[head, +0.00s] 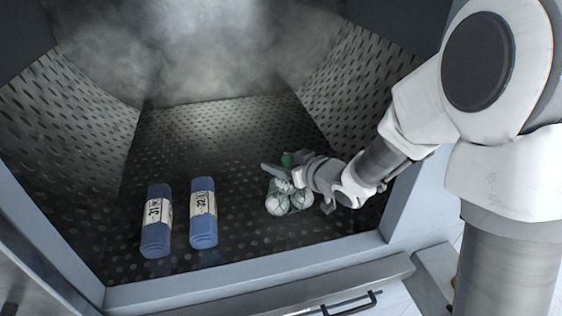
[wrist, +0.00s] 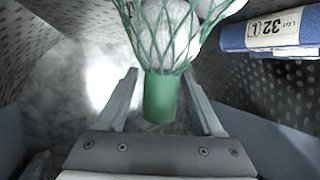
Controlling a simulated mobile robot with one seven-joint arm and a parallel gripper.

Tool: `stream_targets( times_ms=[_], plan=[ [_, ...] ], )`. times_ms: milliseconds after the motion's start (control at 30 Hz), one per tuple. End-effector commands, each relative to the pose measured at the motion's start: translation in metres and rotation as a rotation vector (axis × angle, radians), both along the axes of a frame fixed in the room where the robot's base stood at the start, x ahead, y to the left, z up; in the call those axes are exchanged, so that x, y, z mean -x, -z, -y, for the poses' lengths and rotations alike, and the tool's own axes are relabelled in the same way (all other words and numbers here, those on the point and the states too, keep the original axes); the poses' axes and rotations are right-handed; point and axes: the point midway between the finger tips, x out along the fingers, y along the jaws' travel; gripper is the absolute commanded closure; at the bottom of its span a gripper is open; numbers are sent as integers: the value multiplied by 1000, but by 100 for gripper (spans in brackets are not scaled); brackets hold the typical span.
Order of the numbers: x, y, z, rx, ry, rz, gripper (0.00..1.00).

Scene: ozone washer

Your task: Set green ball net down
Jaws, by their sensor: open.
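The green ball net (head: 279,203), a mesh bag of white balls with a green collar, rests on the perforated washer floor (head: 240,226), right of the middle in the head view. In the wrist view the net (wrist: 165,45) is at the top and its green collar (wrist: 161,98) lies between my spread fingers. My gripper (wrist: 163,98) is open, with a gap visible on both sides of the collar. In the head view my gripper (head: 279,172) is at the net's top, and partly hides it.
Two blue rolls with white labels, one on the left (head: 156,220) and one beside it (head: 203,213), lie on the floor left of the net. Slanted perforated walls (head: 345,85) and a raised front rim (head: 250,272) bound the chamber. Mist hangs at the back.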

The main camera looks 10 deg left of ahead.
Motion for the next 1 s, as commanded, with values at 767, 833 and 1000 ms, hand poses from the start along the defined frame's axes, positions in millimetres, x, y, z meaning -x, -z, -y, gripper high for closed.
stream_targets(
  times_ms=[767, 833, 1000],
  plan=[
    [68, -48, 77, 0, 2, 1, 32],
    [71, -49, 80, 0, 1, 1, 32],
    [74, -50, 83, 0, 0, 0, 32]
  ],
)
